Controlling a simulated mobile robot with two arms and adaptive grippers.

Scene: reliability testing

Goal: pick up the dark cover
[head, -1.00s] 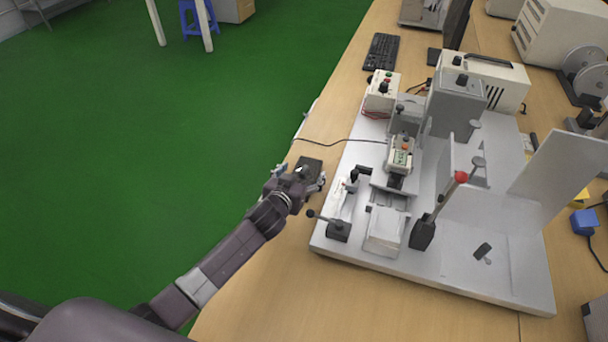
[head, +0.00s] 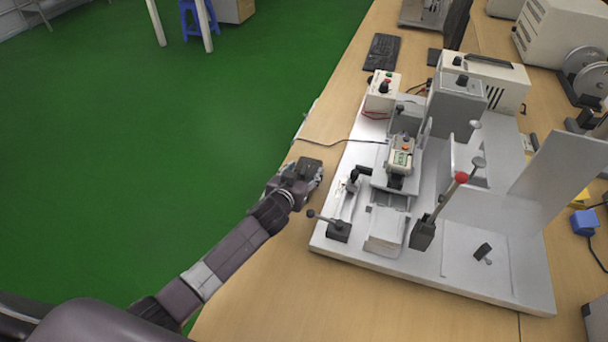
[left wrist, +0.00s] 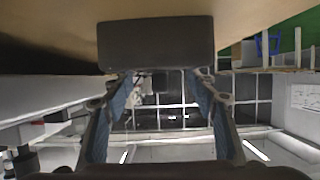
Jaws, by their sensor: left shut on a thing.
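The dark cover (head: 309,166) is a small dark block at the left edge of the wooden table, beside the white test fixture. My left gripper (head: 303,177) is at the cover, its fingers shut on it. In the left wrist view the dark cover (left wrist: 156,45) spans the space at the tips of the left gripper's two blue-padded fingers (left wrist: 160,88). In the head view the gripper hides part of the cover, and I cannot tell whether the cover is clear of the table. My right gripper is not in view.
The white fixture plate (head: 440,262) stands just right of the gripper, with a black-knobbed lever (head: 338,229) and a red-knobbed lever (head: 460,178). A thin cable (head: 345,141) runs just behind the cover. A keyboard (head: 382,52) lies farther back. Green floor is open on the left.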

